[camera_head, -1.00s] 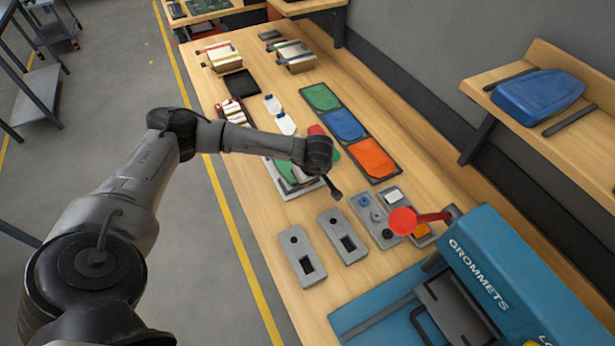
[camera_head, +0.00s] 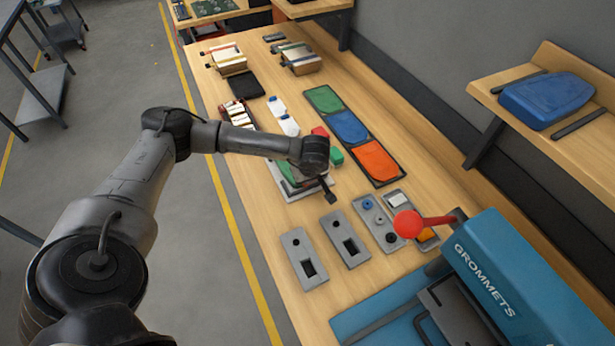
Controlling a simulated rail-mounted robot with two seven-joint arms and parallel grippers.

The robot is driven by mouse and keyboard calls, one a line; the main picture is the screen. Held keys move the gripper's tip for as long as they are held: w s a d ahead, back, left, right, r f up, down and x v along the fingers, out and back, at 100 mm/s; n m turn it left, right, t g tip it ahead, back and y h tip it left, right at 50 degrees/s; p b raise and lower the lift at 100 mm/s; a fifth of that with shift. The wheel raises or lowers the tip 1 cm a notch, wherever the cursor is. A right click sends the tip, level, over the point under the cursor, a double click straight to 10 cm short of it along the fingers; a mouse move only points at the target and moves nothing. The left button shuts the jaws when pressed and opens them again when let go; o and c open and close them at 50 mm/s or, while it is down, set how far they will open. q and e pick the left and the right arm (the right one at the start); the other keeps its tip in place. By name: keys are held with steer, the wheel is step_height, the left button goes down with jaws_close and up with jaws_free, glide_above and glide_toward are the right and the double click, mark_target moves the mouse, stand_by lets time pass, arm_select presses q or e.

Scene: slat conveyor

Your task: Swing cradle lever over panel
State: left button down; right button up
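A low grey cradle (camera_head: 285,190) with a green panel partly showing in it sits mid-table. My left arm's wrist covers much of it. A red part (camera_head: 320,131) and a green part (camera_head: 336,157) show just behind the wrist; I cannot tell which is the cradle's lever. My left gripper (camera_head: 329,192) is small and dark, pointing down at the cradle's right end. Its finger gap is too small to read, and contact cannot be told. My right gripper is out of view.
A blue grommet press (camera_head: 510,285) with a red-knobbed handle (camera_head: 408,224) stands at front right. Grey switch plates (camera_head: 304,258) lie in front of the cradle. A dark tray (camera_head: 385,178) of green, blue and orange pads lies behind it. Bare wood is at the near left.

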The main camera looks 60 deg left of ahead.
arm_select(q)
steer(key=shift+s+a, duration=0.15)
steer(key=shift+a, duration=0.25)
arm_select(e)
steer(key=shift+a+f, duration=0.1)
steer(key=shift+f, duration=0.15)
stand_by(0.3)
arm_select(q)
steer(key=shift+a, duration=0.15)
stand_by(0.6)
stand_by(0.8)
steer(key=shift+s+d+r, duration=0.1)
steer(key=shift+d+r, duration=0.05)
steer(key=shift+d, duration=0.2)
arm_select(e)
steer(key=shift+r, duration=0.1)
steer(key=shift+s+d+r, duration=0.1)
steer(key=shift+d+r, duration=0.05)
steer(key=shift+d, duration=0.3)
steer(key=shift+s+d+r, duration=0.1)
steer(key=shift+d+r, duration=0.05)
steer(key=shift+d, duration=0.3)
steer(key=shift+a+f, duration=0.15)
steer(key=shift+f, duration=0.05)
arm_select(q)
steer(key=d+r, duration=0.6)
steer(key=r, duration=0.4)
steer(key=shift+s, duration=0.45)
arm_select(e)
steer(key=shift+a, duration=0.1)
